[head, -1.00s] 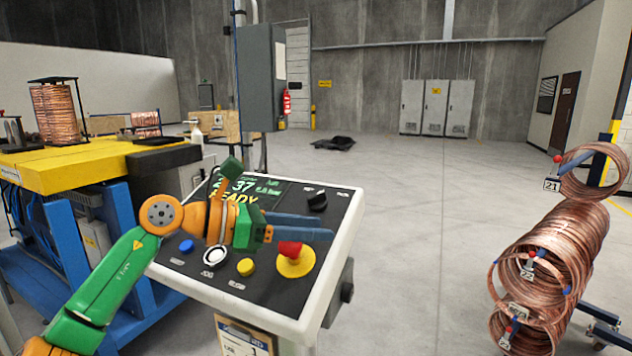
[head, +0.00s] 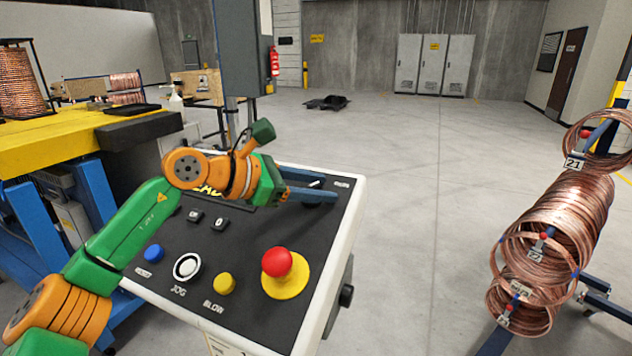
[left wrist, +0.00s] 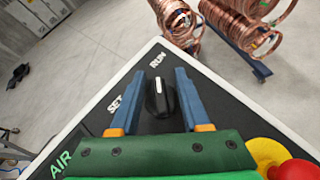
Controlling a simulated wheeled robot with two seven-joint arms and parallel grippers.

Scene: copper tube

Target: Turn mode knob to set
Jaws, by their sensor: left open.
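The black mode knob (left wrist: 160,98) sits on the dark control panel (left wrist: 232,118), with a white pointer mark facing up toward the RUN label (left wrist: 158,60). The SET label (left wrist: 116,104) is to the left of the knob. My left gripper (left wrist: 156,82) is open, with one blue finger on each side of the knob; I cannot tell whether either finger touches it. In the head view my left gripper (head: 335,197) reaches over the panel's upper right part, and its fingers mostly hide the knob. My right gripper is out of view.
The red emergency button (head: 277,262) stands up on a yellow base near the panel's right edge. A yellow button (head: 224,284), a white jog button (head: 187,267) and a blue button (head: 154,253) line the front. Copper coils (head: 560,225) hang at the right.

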